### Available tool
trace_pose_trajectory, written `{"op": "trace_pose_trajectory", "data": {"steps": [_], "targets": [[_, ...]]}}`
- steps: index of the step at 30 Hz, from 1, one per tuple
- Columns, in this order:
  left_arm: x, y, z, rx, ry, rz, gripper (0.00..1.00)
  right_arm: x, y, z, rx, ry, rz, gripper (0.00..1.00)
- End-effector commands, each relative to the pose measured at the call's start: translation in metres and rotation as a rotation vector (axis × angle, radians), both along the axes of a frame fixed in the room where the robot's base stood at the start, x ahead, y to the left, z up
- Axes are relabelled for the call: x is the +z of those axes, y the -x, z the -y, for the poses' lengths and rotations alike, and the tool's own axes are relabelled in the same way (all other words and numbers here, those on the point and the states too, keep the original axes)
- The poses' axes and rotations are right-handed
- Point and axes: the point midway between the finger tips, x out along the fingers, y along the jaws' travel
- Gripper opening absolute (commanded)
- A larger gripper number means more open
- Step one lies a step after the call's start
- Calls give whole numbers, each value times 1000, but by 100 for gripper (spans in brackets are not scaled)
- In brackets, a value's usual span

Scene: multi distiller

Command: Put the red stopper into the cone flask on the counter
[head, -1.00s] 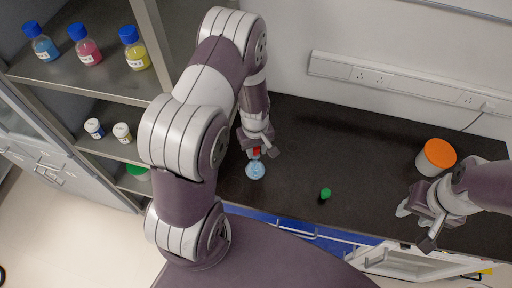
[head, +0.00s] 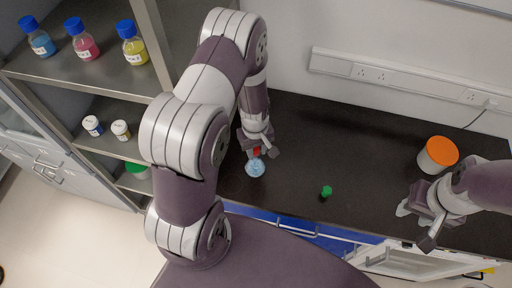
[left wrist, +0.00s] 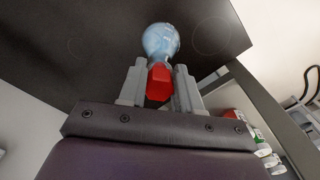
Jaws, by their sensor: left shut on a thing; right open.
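The red stopper (head: 257,151) is between the fingers of my left gripper (head: 259,150), which is shut on it. In the left wrist view the red stopper (left wrist: 159,84) sits between both fingertips of the left gripper (left wrist: 159,88). The cone flask (head: 255,168) is pale blue and stands on the dark counter (head: 300,150), just below the stopper in the head view. In the left wrist view the flask (left wrist: 161,40) lines up with the stopper; I cannot tell whether they touch. My right gripper (head: 416,215) is open and empty over the right part of the counter.
A green stopper (head: 326,191) stands on the counter right of the flask. A white jar with an orange lid (head: 438,154) is at the right, close to my right arm. A shelf (head: 95,65) with several bottles is at the left.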

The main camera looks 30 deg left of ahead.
Motion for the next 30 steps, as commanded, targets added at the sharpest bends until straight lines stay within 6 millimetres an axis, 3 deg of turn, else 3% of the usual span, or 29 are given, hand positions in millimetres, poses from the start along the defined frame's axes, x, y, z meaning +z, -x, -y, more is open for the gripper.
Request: {"op": "trace_pose_trajectory", "data": {"steps": [20,21,23,30], "targets": [[-9,0,0,0,0,0,5,-7,0,0,0,0,0,43],[-9,0,0,0,0,0,43,-7,0,0,0,0,0,43],[-9,0,0,0,0,0,62,-7,0,0,0,0,0,43],[-9,0,0,0,0,0,63,-7,0,0,0,0,0,43]]}}
